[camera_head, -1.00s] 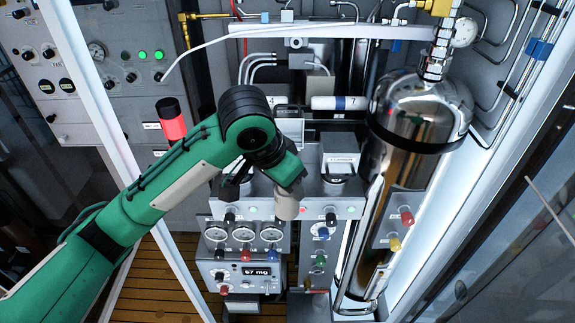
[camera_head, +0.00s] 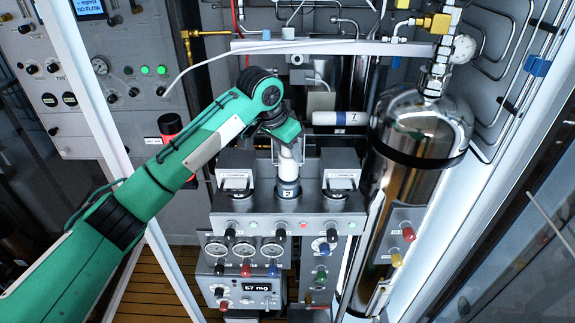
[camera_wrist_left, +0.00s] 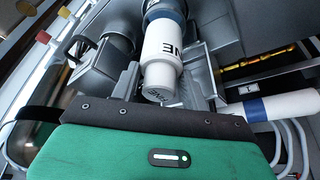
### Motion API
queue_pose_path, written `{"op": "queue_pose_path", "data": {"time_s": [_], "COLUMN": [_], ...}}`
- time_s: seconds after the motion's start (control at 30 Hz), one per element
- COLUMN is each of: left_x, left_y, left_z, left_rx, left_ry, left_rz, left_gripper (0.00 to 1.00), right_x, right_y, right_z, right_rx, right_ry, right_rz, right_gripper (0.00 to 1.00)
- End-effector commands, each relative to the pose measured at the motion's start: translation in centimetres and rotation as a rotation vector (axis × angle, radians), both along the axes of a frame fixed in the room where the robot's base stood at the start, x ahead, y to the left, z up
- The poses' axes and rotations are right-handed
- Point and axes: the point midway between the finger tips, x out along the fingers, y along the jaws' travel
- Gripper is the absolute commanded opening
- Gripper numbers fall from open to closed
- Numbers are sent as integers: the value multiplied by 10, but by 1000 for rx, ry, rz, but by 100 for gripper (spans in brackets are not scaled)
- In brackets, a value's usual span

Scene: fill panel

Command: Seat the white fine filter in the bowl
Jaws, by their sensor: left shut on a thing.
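The white fine filter (camera_head: 287,166) is a white cylinder with dark lettering and a blue band near its lower end. It stands roughly upright between two square grey housings on the panel. In the left wrist view the filter (camera_wrist_left: 166,62) shows its near end and part of its lettering. My left gripper (camera_head: 287,150) is shut on its upper part. Grey fingers flank it in the wrist view. A bowl is not clearly distinguishable; the filter's lower end meets the middle of the panel block, and I cannot tell how deep it sits. My right gripper is not in view.
Grey housings stand left (camera_head: 235,176) and right (camera_head: 341,174) of the filter, close by. A white cylinder marked 7 (camera_head: 338,118) lies behind. A shiny steel tank (camera_head: 418,130) stands at right. Gauges (camera_head: 244,251) and knobs are below.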

Motion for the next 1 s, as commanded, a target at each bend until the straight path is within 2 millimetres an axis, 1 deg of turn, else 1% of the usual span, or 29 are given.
{"op": "queue_pose_path", "data": {"time_s": [0.03,0.17,0.23,0.4,0.47,0.83,0.87,0.93,0.97,1.0], "left_x": [0,0,0,-1,-1,-1,-1,-1,-1,-1], "left_y": [0,0,0,1,1,0,0,0,0,0], "left_z": [-4,-11,-18,-46,-52,-58,-57,-57,-57,-57], "left_rx": [-1,-1,-1,-1,-1,-2,-2,-1,-2,-2], "left_ry": [-1,-1,0,1,0,-1,-1,-2,-1,-1], "left_rz": [0,0,1,2,1,1,1,1,1,1], "left_gripper": [22,22,22,22,22,22,50,64,68,68], "right_x": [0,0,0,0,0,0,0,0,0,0], "right_y": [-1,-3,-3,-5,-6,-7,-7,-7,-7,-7], "right_z": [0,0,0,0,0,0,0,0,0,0], "right_rx": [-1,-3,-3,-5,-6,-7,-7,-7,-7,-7], "right_ry": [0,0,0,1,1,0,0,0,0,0], "right_rz": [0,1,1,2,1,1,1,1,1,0], "right_gripper": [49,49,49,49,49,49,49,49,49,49]}}
